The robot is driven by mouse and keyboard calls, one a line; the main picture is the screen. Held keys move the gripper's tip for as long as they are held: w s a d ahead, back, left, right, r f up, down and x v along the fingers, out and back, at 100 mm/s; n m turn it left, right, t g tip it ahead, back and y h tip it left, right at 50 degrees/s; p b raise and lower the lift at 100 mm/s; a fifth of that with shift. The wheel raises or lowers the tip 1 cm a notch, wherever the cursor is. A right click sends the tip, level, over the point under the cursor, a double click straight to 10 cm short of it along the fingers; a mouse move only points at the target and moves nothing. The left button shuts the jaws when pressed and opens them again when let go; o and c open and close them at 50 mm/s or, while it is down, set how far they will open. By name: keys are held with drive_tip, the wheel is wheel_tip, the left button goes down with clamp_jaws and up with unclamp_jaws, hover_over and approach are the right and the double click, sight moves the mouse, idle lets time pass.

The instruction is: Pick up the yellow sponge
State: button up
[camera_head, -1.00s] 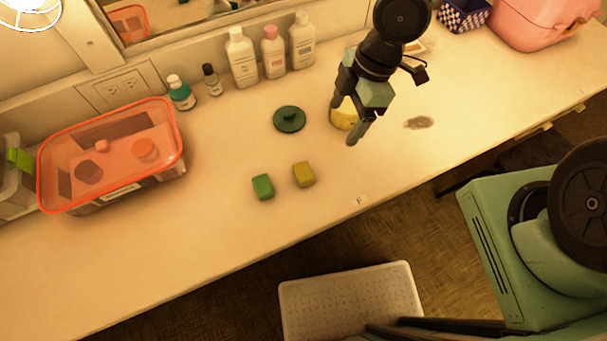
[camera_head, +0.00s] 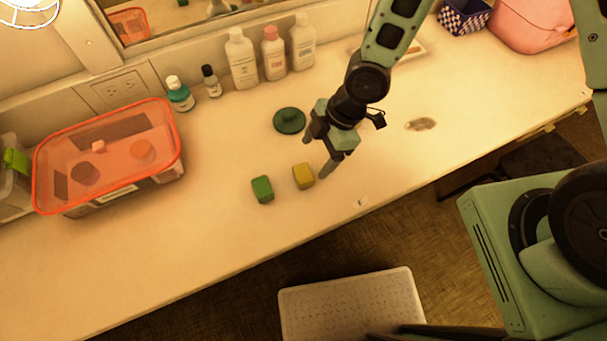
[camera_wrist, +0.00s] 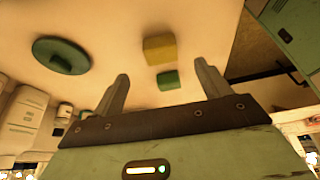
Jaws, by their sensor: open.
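The yellow sponge (camera_head: 303,176) is a small block on the counter. In the wrist view the yellow sponge (camera_wrist: 159,48) lies beyond and between my fingertips. A green sponge (camera_head: 262,189) lies just left of it, and the green sponge (camera_wrist: 168,80) also shows in the wrist view. My gripper (camera_head: 315,155) is open and empty, above and just behind the yellow sponge in the head view. In the wrist view my gripper (camera_wrist: 162,83) has its fingers apart, with nothing between them touching.
A dark green round lid (camera_head: 289,120) lies behind the sponges. An orange-lidded bin (camera_head: 110,155) stands at the left. Several bottles (camera_head: 241,58) line the wall. The counter's front edge (camera_head: 240,262) is near; the counter in front of the sponges is clear.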

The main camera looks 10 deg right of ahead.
sight(303, 173)
drive_tip(key=shift+p+x, duration=0.7)
drive_tip(key=shift+x, duration=2.6)
drive_tip(key=shift+a+r, duration=0.1)
drive_tip(key=shift+a, duration=0.05)
drive_tip(key=c, duration=1)
